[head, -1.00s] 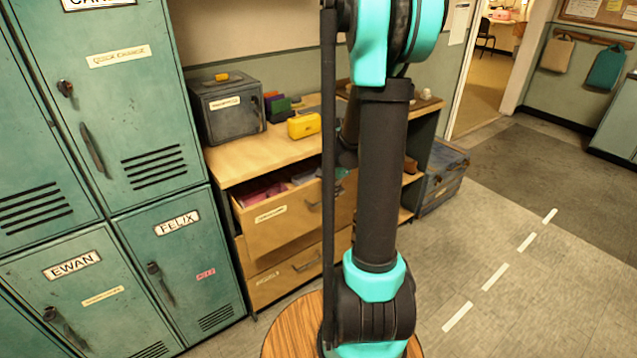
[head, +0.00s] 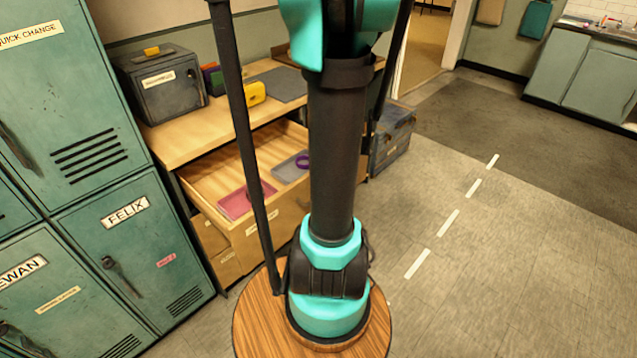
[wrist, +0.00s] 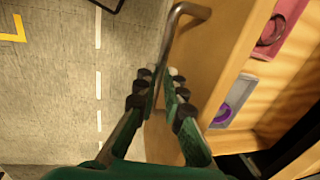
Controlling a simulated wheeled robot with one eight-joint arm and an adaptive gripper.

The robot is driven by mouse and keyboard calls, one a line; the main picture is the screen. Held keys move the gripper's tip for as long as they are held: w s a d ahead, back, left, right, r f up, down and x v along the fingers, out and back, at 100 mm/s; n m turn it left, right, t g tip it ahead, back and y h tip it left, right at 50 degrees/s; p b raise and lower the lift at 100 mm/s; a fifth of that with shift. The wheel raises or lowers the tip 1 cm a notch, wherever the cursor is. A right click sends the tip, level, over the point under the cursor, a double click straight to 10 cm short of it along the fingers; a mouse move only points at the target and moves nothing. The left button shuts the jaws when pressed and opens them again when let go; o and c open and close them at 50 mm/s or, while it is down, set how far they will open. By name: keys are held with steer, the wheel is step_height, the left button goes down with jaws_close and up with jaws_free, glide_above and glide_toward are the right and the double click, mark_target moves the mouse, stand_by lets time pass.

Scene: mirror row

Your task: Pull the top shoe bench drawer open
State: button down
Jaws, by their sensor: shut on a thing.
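The top drawer of the wooden shoe bench (head: 190,140) stands well open, its front (head: 264,236) out past the bench top. In the wrist view the drawer front (wrist: 212,62) runs diagonally, with its metal bar handle (wrist: 186,9). My gripper (wrist: 160,82) is shut on that handle, its fingers on both sides of the bar. In the drawer lie a pink tray (head: 240,201) and a grey tray (head: 287,170) with a purple ring (head: 303,162). My arm hides the handle and gripper in the head view.
Green lockers (head: 125,235) stand close at the left. A dark metal box (head: 160,88) and a yellow object (head: 256,93) sit on the bench top. A dark chest (head: 391,138) stands beyond the bench. The floor (head: 500,270) to the right is clear, with white dashes.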

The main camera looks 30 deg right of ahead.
stand_by(0.3)
steer(key=c, duration=1.6)
jaws_free()
steer(key=shift+r, duration=0.1)
step_height(320, 180, up, 12)
steer(key=s, duration=0.2)
steer(key=shift+d+f, duration=0.2)
steer(key=shift+d, duration=0.2)
steer(key=shift+s, duration=0.1)
